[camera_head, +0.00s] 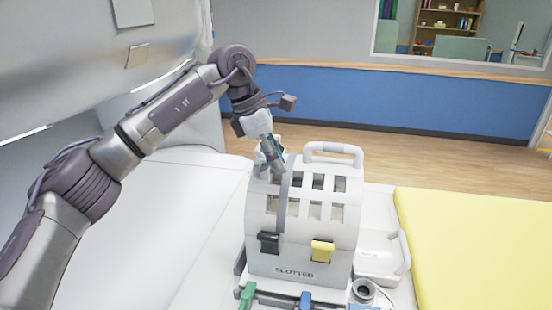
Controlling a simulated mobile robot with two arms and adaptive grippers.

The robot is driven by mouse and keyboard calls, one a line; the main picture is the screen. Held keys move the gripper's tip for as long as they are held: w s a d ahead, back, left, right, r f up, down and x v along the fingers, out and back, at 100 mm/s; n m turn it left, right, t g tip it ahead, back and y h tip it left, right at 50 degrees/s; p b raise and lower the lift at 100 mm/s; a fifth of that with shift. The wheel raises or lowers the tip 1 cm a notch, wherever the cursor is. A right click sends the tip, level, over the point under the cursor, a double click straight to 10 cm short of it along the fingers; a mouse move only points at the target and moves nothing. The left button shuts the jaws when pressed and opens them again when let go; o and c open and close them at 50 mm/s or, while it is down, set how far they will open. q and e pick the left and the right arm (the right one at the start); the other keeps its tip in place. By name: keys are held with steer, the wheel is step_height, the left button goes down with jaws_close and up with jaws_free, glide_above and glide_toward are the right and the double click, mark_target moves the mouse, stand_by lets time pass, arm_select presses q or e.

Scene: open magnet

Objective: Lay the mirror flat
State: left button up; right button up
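A white slotted head coil (342,225) with a label on its lower front stands upright on the white bed. It has window-like slots and a grey curved strip (283,208) running down its left side. My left gripper (272,163) comes in from the upper left and points down at the coil's top left edge, by the upper end of the strip. It is too small to tell whether its fingers are open, shut or touching anything. I cannot make out a mirror clearly; it may be hidden behind the gripper. My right gripper is out of view.
A carry handle (333,150) arches over the coil's top right. Black (269,242) and yellow (322,250) clips sit on its front. A clear-white container (380,258) stands to the right, before a yellow pad (475,245). The scanner housing (70,60) is at the upper left.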

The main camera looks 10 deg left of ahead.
mark_target(261, 167)
arm_select(q)
jaws_close()
steer(key=shift+a, duration=0.1)
steer(key=h+b, duration=0.1)
steer(key=a+h+b, duration=0.1)
steer(key=h, duration=0.1)
steer(key=h+b, duration=0.1)
steer(key=b, duration=0.1)
steer(key=shift+a+r+h, duration=0.25)
steer(key=shift+r+h, duration=0.05)
steer(key=shift+h, duration=0.1)
steer(key=h+b, duration=0.1)
steer(key=a+h+b, duration=0.1)
steer(key=h+b, duration=0.1)
steer(key=shift+a+r+n+h, duration=0.15)
steer(key=shift+r+n+h, duration=0.15)
steer(key=shift+a+r+h, duration=0.1)
steer(key=shift+h, duration=0.2)
steer(key=o, duration=0.9)
jaws_free()
